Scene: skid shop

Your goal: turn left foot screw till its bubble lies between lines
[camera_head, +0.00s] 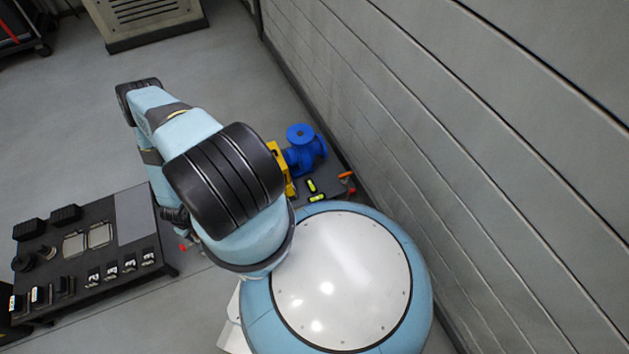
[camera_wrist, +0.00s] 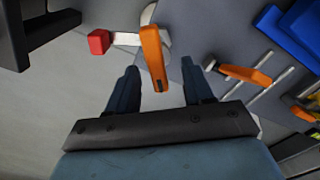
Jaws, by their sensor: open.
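In the wrist view my gripper (camera_wrist: 159,68) is open, with its two dark fingers apart. An orange handle (camera_wrist: 152,50) lies ahead and between the fingertips in the picture; I see no contact, and the depth gap is unclear. It sits by a pale bar with a red block (camera_wrist: 98,42) at its end, at the grey skid's edge; it looks like a foot screw. A second orange handle (camera_wrist: 245,73) is to the right. In the head view two yellow-green level vials (camera_head: 312,186) lie on the skid; their bubbles are too small to read. My arm hides the gripper there.
A blue valve body (camera_head: 306,150) and a yellow part (camera_head: 280,165) stand on the skid, close to the grey panelled wall (camera_head: 430,130). A dark console (camera_head: 90,250) stands at left. Open floor (camera_head: 70,120) lies beyond it.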

